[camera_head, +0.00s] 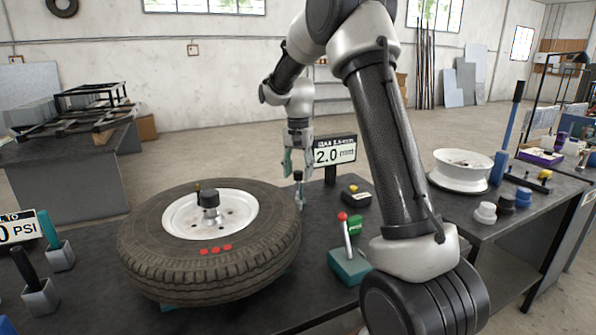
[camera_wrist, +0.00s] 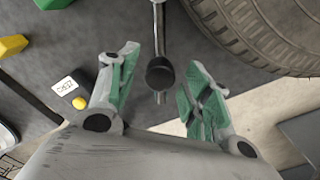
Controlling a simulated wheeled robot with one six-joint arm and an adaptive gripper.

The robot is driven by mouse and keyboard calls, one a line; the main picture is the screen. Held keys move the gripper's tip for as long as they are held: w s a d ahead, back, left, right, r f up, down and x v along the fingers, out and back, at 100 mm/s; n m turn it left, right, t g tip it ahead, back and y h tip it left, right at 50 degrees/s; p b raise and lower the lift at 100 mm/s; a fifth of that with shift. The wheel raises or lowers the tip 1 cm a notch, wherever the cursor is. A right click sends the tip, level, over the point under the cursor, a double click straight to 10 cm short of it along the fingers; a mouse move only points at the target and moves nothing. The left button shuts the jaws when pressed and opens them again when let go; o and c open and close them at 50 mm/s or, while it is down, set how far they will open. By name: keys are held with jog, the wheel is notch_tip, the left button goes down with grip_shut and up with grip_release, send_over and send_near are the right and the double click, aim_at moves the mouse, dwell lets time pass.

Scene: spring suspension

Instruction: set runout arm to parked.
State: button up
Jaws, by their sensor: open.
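The runout arm shows in the wrist view as a thin metal rod (camera_wrist: 159,30) with a dark round knob (camera_wrist: 160,73). In the head view, its dark knob (camera_head: 298,176) stands beside the right edge of the tire (camera_head: 210,262). My gripper (camera_head: 299,160) points down just above this knob, with its green-padded fingers apart. In the wrist view, the fingers of my gripper (camera_wrist: 161,65) lie on either side of the knob, with visible gaps. The gauge display (camera_head: 335,153) behind reads 2.0 mm. Whether the rod touches the tire is hidden.
A small black box with a yellow button (camera_head: 353,188) sits right of the knob. A red-topped lever on a teal base (camera_head: 349,268) stands in front. A white rim (camera_head: 461,168) lies on the right bench. Tool holders (camera_head: 60,256) stand left of the tire.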

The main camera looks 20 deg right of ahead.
jog(key=shift+c, duration=0.3)
grip_shut()
jog(key=shift+d, duration=0.1)
jog(key=d+n, duration=0.7)
jog(key=n, duration=0.4)
jog(key=shift+d, duration=0.3)
dwell(0.4)
jog(key=shift+w, duration=0.1)
